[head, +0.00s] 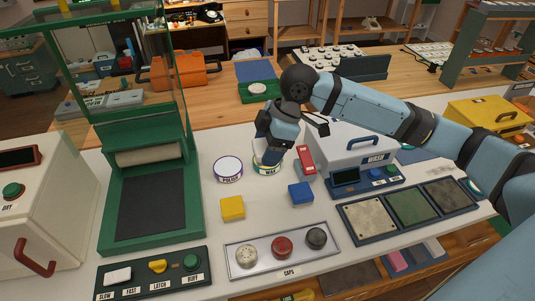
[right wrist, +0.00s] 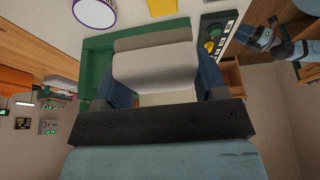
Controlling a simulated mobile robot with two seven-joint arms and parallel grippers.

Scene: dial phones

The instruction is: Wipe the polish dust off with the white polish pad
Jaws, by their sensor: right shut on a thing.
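My right gripper (head: 268,154) is shut on a pale block, which I take to be the white polish pad (right wrist: 155,72); it fills the space between the fingers in the right wrist view. In the head view the gripper points down over the WAX tin (head: 267,170) and hides part of it. Whether the pad touches the tin cannot be told. The POLISH tin (head: 228,169) stands just left of it. Three caps, pale (head: 246,257), red (head: 281,247) and dark (head: 316,238), sit in a tray. Polish dust cannot be made out for certain.
The green buffing machine (head: 112,235) stands at left. A yellow block (head: 232,208), a blue block (head: 301,194) and a red object (head: 305,159) lie on the bench. The white WASH machine (head: 345,140) and a three-panel tray (head: 349,242) are at right.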

